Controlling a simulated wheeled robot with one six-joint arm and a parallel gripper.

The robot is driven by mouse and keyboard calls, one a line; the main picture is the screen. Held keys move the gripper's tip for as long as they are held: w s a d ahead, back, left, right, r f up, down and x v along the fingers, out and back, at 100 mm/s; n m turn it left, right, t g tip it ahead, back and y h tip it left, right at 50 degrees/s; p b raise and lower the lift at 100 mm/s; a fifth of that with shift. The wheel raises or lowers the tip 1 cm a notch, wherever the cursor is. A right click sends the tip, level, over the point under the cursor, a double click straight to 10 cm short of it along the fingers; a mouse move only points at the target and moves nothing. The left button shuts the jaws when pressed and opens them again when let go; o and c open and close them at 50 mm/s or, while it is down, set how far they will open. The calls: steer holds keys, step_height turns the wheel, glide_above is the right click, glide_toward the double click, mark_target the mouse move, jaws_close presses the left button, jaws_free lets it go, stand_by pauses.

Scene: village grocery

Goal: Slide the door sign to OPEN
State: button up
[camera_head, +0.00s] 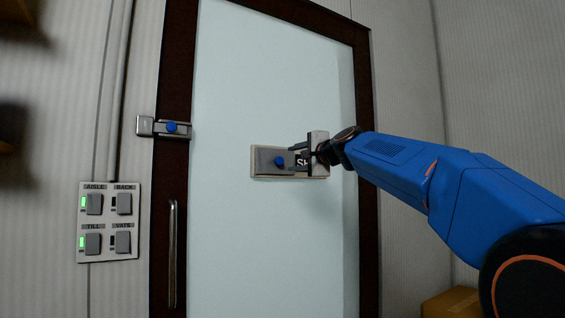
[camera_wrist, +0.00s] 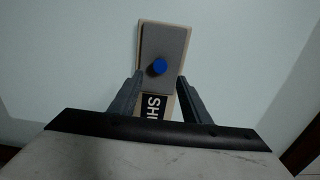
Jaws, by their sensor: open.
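The door sign (camera_head: 262,176) is a pale board on the light blue door panel. A grey slider plate (camera_head: 266,155) with a blue knob (camera_head: 279,161) covers its left part. My gripper (camera_head: 294,159) is open at the sign's right side, over the lettering. In the wrist view the blue knob (camera_wrist: 158,67) stands on the grey plate (camera_wrist: 177,42), just beyond and between the open fingertips (camera_wrist: 158,75). I cannot tell whether the fingers touch the plate.
A latch with a blue knob (camera_head: 171,127) sits on the door's left frame, above a metal door handle (camera_head: 172,250). A switch panel (camera_head: 108,249) is on the left wall. A cardboard box (camera_head: 452,303) stands at the lower right.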

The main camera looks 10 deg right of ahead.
mark_target(281, 161)
steer(key=x, duration=0.8)
steer(key=shift+w, duration=0.15)
steer(key=shift+f, duration=0.1)
jaws_close()
